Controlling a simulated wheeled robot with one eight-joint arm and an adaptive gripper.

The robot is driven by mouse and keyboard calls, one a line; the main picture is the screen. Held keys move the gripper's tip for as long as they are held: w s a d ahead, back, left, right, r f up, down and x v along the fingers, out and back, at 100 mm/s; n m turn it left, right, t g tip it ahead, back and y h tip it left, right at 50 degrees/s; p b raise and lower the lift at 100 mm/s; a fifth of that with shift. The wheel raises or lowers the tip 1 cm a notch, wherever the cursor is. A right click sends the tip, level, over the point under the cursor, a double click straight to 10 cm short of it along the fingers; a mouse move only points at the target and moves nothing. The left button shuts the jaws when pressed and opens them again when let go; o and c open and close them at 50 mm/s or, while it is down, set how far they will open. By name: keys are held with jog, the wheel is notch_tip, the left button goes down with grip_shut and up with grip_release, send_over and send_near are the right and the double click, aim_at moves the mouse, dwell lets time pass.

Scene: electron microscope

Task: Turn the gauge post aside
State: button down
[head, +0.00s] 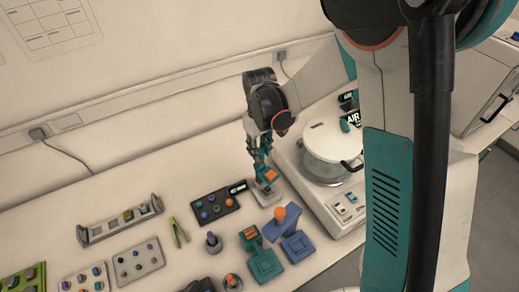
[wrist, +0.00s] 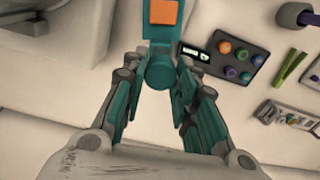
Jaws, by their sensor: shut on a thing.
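The gauge post (wrist: 160,72) is teal with an orange square on its top piece. In the wrist view it stands between the two teal fingers of my gripper (wrist: 158,82), which are shut on it. In the head view my gripper (head: 262,160) points down beside the white instrument, and the post's orange patch (head: 270,176) shows just below the fingers, over a small pale base. The fingers hide part of the post, so its exact angle is hard to tell.
A white instrument with a round lidded chamber (head: 325,150) stands close on the right. A dark panel with coloured knobs (head: 213,203) lies just left of the post. Green tweezers (head: 179,232), a teal block (head: 265,264) and a blue block (head: 297,246) occupy the bench in front.

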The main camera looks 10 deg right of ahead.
jog(key=n+b, duration=0.1)
jog(key=n, duration=0.5)
jog(key=n+b, duration=0.1)
jog(key=n, duration=0.6)
dwell(0.5)
jog(key=c, duration=1.2)
grip_release()
jog(key=shift+c, duration=0.2)
notch_tip(320, 180, up, 12)
